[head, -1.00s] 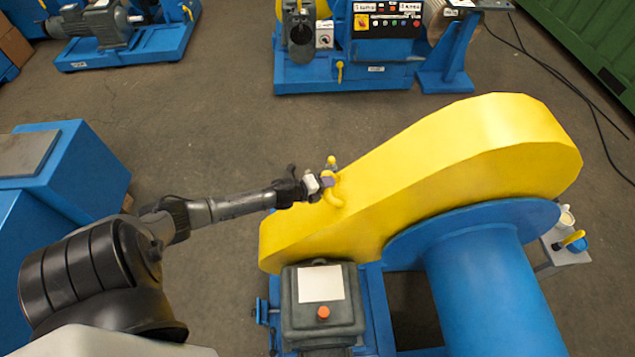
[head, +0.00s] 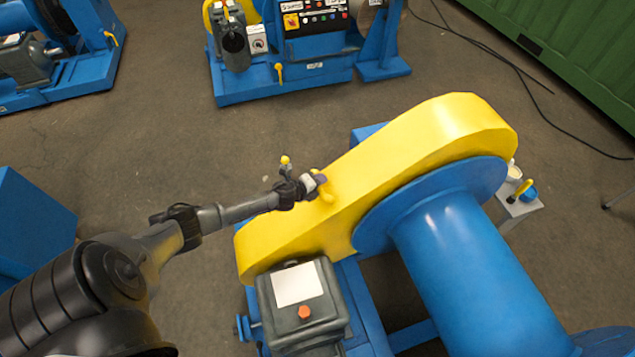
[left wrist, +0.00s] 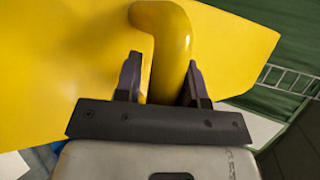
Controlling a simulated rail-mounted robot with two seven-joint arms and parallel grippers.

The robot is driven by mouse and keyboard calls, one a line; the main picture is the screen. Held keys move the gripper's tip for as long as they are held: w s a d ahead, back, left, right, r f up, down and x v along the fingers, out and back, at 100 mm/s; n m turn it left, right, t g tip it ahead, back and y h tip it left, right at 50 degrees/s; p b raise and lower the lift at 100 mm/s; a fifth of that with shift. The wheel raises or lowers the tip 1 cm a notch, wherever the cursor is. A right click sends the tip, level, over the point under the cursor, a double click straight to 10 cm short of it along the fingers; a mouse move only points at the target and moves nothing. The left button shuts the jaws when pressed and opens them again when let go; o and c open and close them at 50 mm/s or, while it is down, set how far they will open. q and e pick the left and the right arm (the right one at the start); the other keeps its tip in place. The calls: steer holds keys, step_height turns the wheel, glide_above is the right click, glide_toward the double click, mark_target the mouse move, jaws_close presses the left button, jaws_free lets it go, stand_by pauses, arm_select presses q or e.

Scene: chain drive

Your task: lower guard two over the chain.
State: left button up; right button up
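Guard two is the long yellow cover (head: 390,165) in the head view. It lies over the drive, between the grey motor (head: 300,300) and the blue round disc and drum (head: 430,205). The chain is hidden; I cannot tell whether the guard is fully seated. My left gripper (head: 320,180) is at the curved yellow handle (head: 327,190) on the guard's left side. In the left wrist view, the gripper's two fingers (left wrist: 163,82) stand on either side of the handle (left wrist: 170,50) and look closed on it. My right gripper is not in view.
A blue machine with a control panel (head: 315,20) stands at the back. A small stand (head: 518,205) with a yellow-handled item is right of the guard. A green container (head: 560,50) and black cables (head: 545,110) are at the right. Open floor (head: 160,130) lies left of the guard.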

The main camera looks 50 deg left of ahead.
arm_select(q)
steer(key=shift+o, duration=0.7)
steer(key=shift+d+f, duration=0.15)
steer(key=shift+o, duration=1.2)
steer(key=shift+w, duration=0.1)
steer(key=shift+r, duration=0.25)
steer(key=shift+s+r, duration=0.15)
steer(key=shift+s, duration=0.15)
steer(key=p+v, duration=0.2)
steer(key=v, duration=1.1)
